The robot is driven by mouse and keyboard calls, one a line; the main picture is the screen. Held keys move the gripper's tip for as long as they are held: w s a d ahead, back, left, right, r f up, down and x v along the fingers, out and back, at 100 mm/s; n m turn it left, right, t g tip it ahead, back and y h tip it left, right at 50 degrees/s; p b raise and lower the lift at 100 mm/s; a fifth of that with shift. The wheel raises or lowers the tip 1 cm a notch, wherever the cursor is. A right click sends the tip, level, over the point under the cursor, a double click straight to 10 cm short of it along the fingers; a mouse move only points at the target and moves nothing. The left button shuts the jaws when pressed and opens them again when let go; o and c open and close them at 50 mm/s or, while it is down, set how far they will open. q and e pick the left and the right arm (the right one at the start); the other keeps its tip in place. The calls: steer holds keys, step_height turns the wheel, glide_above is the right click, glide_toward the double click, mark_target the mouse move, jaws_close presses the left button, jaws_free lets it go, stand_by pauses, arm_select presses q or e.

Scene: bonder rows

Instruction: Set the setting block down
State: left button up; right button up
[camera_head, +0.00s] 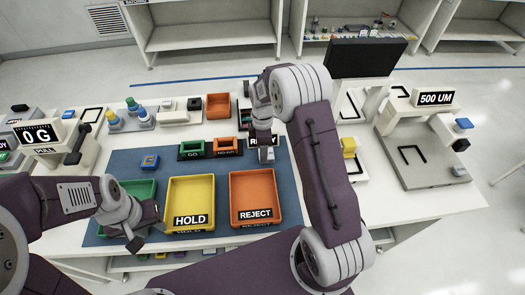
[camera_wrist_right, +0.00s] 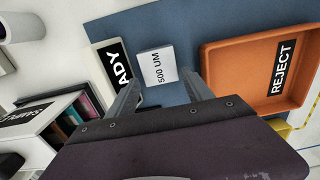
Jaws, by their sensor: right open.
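The setting block (camera_wrist_right: 157,67) is a small pale block marked "500 UM". In the right wrist view it sits on the blue mat beside the READY plate (camera_wrist_right: 112,67). My right gripper (camera_wrist_right: 158,92) is open, with one finger on each side just short of the block, and holds nothing. In the head view the right gripper (camera_head: 265,143) is over the READY spot, and the arm partly hides that area. My left gripper (camera_head: 144,228) hangs over the green tray (camera_head: 140,190), its fingers apart and empty.
The yellow HOLD tray (camera_head: 191,200) and the orange REJECT tray (camera_head: 256,198) stand on the blue mat (camera_head: 123,166). Small GO and NO-GO bins (camera_head: 226,147) are behind them. A 500 UM stand (camera_head: 433,98) is at right, a 0 G gauge (camera_head: 36,134) at left.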

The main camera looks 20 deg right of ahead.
step_height(320, 180, up, 10)
steer(key=s+a+f+m, duration=0.1)
steer(key=s+m, duration=0.6)
steer(key=s, duration=0.2)
steer(key=s+a+f+m+t, duration=0.1)
steer(key=s+f+m, duration=0.1)
steer(key=s+m, duration=0.6)
steer(key=shift+s+a, duration=0.25)
steer(key=shift+s, duration=0.85)
